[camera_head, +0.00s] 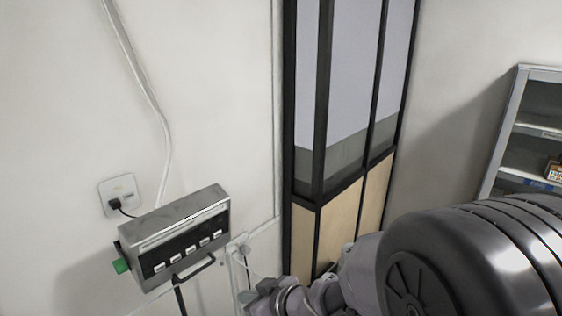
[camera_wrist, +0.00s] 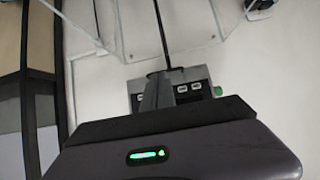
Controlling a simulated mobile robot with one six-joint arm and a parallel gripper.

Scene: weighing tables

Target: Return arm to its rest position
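My arm enters from the lower right of the head view, with a large dark joint in front and the thinner wrist parts behind it near the bottom edge. In the wrist view, my gripper (camera_wrist: 161,90) shows as a dark body with a green light and a narrow grey finger part. The fingers overlap from this angle, so their opening is unclear. No object shows held between them. A grey control box (camera_head: 176,238) on the wall is left of my wrist; it also shows behind the finger part in the wrist view (camera_wrist: 198,78).
A white wall socket (camera_head: 120,192) with a plug and cable is above the box. A dark-framed door or partition (camera_head: 345,190) stands in the middle. A shelf unit (camera_head: 505,135) is at the right. A clear panel edge (camera_head: 238,275) is close to my wrist.

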